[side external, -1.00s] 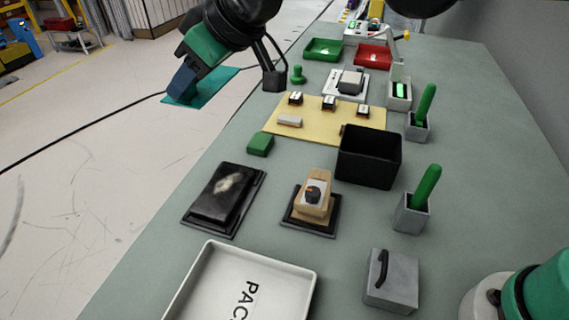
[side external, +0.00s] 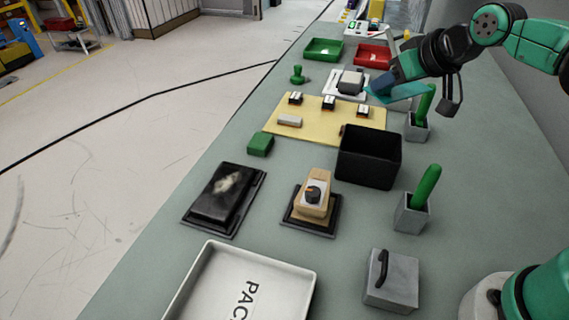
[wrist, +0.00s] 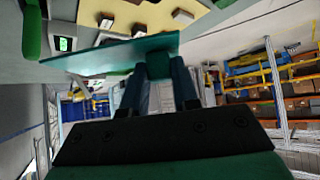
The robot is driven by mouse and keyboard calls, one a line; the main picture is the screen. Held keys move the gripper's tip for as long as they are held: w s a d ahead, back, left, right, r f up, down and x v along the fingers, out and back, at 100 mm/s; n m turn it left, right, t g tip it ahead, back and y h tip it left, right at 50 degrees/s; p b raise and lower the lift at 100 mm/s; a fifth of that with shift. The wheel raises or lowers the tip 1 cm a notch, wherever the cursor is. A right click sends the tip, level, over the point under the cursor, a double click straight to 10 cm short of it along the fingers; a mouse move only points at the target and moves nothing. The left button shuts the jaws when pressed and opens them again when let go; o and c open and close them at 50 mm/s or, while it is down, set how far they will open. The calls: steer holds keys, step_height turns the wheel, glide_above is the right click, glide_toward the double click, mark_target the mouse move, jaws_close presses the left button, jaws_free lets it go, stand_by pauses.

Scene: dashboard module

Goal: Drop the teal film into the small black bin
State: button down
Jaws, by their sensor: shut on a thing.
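My gripper (side external: 383,88) is shut on the teal film (side external: 403,92), a thin flat sheet held in the air at the right side of the bench. In the wrist view the blue fingers (wrist: 160,80) pinch the edge of the film (wrist: 115,57), which spreads out to the left. The small black bin (side external: 368,160) stands open-topped on the bench. In the side view the film is above and slightly right of the bin, apart from it. The bin's floor looks empty where I can see it, but its near wall hides part of the inside.
Green-handled tools stand in grey holders (side external: 411,214) right of the bin. A yellow mat (side external: 310,125) with small parts lies left of it. A white tray (side external: 240,290), a black pad (side external: 222,198) and a grey handled block (side external: 391,280) are nearer. Green and red trays (side external: 373,57) lie farther back.

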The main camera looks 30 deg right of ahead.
steer(key=shift+f, duration=2.35)
steer(key=c, duration=0.6)
jaws_free()
steer(key=shift+v, duration=2.85)
steer(key=s+f+g, duration=0.1)
steer(key=s, duration=0.1)
steer(key=s+a+f+g, duration=0.1)
steer(key=s+f, duration=0.1)
steer(key=shift+f, duration=0.2)
